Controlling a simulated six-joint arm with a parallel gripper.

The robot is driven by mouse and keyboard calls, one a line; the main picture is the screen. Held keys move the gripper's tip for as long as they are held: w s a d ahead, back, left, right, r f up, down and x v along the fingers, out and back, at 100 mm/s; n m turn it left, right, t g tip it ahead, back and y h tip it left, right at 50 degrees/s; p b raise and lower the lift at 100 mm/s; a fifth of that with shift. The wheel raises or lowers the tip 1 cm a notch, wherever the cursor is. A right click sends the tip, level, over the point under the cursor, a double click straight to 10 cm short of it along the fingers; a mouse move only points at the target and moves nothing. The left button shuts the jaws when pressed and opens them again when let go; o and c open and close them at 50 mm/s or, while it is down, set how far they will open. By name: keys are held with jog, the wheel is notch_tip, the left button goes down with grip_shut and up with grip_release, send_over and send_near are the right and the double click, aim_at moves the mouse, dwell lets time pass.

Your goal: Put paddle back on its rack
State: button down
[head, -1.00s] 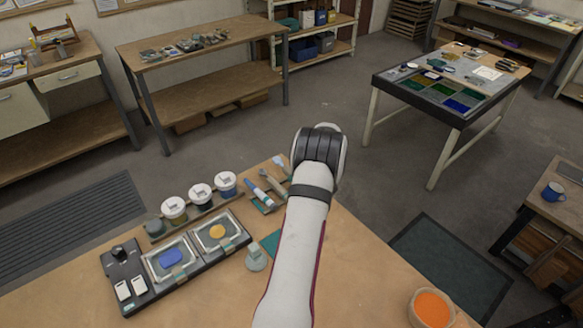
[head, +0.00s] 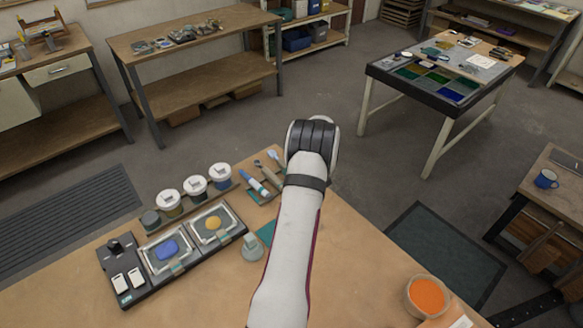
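My arm reaches up the middle of the head view, over the wooden bench (head: 365,270). Its far end hides my gripper, so I cannot see the fingers or anything in them. Just left of the arm, several slim tools lie together at the bench's far edge. One is a blue and white tube (head: 255,187) and one is a grey-brown handled tool (head: 270,177). They are partly behind the arm, and I cannot tell whether one is the paddle. I cannot clearly make out its rack.
A dark tray unit (head: 128,295) holds blue paint (head: 167,249) and yellow paint (head: 213,223). Lidded pots (head: 195,186) stand behind it. A grey stamp-like piece (head: 252,247) stands near the arm. A bowl of orange powder (head: 428,295) sits at right. The bench between arm and bowl is clear.

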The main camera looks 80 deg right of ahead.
jog(key=shift+f, duration=0.25)
dwell(0.6)
jog(key=c, duration=0.6)
grip_release()
